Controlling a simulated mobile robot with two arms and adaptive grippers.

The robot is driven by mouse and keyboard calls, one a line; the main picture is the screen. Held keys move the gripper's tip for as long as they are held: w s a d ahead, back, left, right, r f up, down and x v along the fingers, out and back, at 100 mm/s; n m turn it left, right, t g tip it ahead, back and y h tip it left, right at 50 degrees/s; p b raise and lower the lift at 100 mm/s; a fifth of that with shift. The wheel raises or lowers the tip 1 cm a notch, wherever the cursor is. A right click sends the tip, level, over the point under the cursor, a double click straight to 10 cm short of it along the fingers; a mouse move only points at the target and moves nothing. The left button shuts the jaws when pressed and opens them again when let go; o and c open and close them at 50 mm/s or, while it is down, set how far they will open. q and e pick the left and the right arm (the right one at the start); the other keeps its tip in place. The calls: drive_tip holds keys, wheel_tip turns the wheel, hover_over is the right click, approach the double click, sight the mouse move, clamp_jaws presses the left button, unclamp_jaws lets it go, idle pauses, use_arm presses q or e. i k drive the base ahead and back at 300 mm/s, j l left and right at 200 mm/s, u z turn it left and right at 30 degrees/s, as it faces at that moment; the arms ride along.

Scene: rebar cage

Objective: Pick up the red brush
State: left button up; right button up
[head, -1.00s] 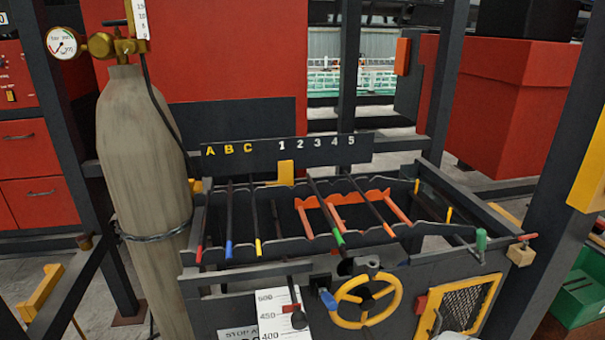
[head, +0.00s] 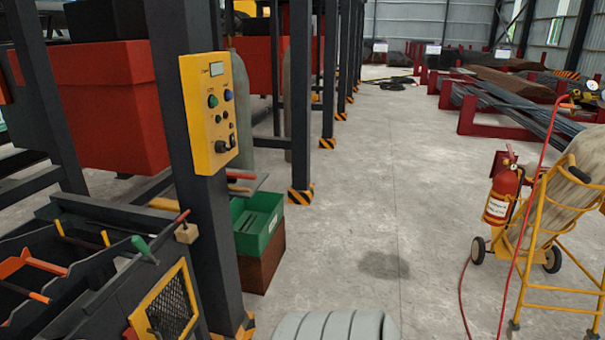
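I cannot make out a red brush for certain in the head view. Neither of my grippers is in view.
A yellow control box (head: 209,112) is fixed on the dark post (head: 180,60). A tool rack (head: 75,280) stands at the lower left. A red fire extinguisher (head: 502,195) and a yellow cylinder trolley (head: 545,235) stand at the right. The concrete floor (head: 400,215) between is mostly clear.

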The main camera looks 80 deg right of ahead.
sight(232, 178)
drive_tip(key=z, duration=1.95)
drive_tip(key=i+l+u, duration=0.1)
drive_tip(key=u, duration=0.3)
drive_tip(key=i+l+u, duration=0.1)
drive_tip(key=u, duration=0.3)
drive_tip(key=l+u, duration=0.5)
drive_tip(key=u, duration=0.3)
drive_tip(key=l+u, duration=0.2)
drive_tip(key=l, duration=0.4)
drive_tip(key=l+u, duration=0.15)
drive_tip(key=l, duration=0.5)
drive_tip(key=k+l+u, duration=0.2)
drive_tip(key=l, duration=0.4)
drive_tip(key=l+u, duration=0.2)
drive_tip(key=l, duration=0.4)
